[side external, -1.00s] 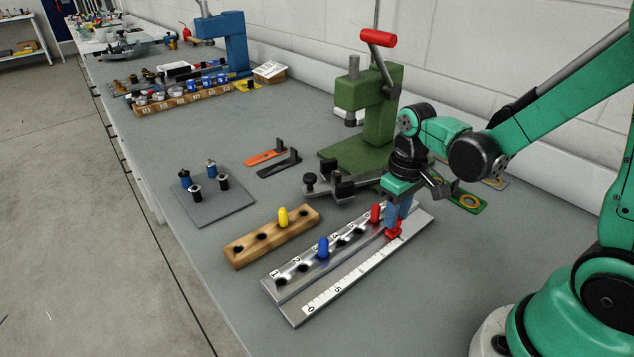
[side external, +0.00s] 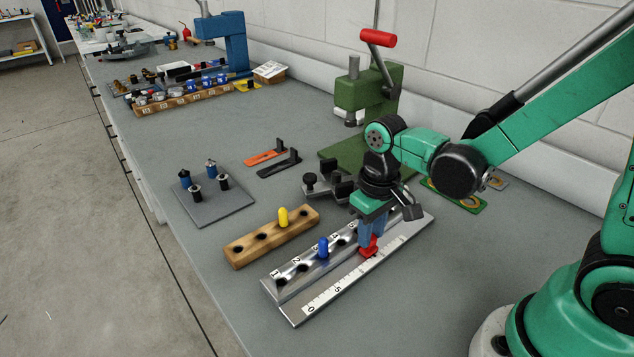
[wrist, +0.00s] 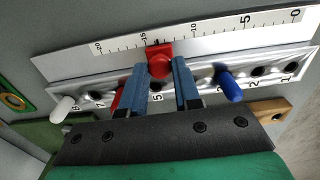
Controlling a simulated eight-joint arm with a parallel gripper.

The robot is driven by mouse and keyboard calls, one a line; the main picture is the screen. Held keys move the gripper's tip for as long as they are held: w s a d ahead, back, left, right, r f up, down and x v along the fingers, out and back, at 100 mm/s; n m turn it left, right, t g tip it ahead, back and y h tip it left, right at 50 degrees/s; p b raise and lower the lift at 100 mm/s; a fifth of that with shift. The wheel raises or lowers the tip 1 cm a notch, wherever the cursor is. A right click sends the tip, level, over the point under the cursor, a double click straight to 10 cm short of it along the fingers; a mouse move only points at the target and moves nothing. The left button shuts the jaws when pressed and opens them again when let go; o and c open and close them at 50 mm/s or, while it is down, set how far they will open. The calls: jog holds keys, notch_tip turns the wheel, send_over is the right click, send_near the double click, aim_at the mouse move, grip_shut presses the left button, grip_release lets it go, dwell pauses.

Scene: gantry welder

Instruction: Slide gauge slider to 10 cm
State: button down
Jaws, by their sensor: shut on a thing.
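The red gauge slider (wrist: 160,60) sits on the white ruler scale (wrist: 215,24) of the metal gauge. In the wrist view its pointer is between the 15 and 10 marks, nearer 15. My gripper (wrist: 161,68) has its blue fingers on either side of the slider's red knob and is shut on it. In the side view the slider (side external: 369,250) is below my gripper (side external: 371,242), about midway along the gauge, and the fingers partly hide it. The 0 end of the scale (side external: 325,297) is at the near lower left.
A numbered metal peg block (side external: 293,285) runs alongside the scale, with a blue peg (side external: 323,247), a red peg (wrist: 117,100) and a white peg (wrist: 62,107). A wooden block (side external: 250,250) with a yellow peg (side external: 283,217) lies beside it. A green press (side external: 365,105) stands behind.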

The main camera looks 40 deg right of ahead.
aim_at(352, 263)
jog(key=a, duration=0.3)
jog(key=shift+a, duration=0.4)
jog(key=c, duration=0.6)
grip_release()
jog(key=shift+r, duration=0.1)
jog(key=shift+r, duration=2.75)
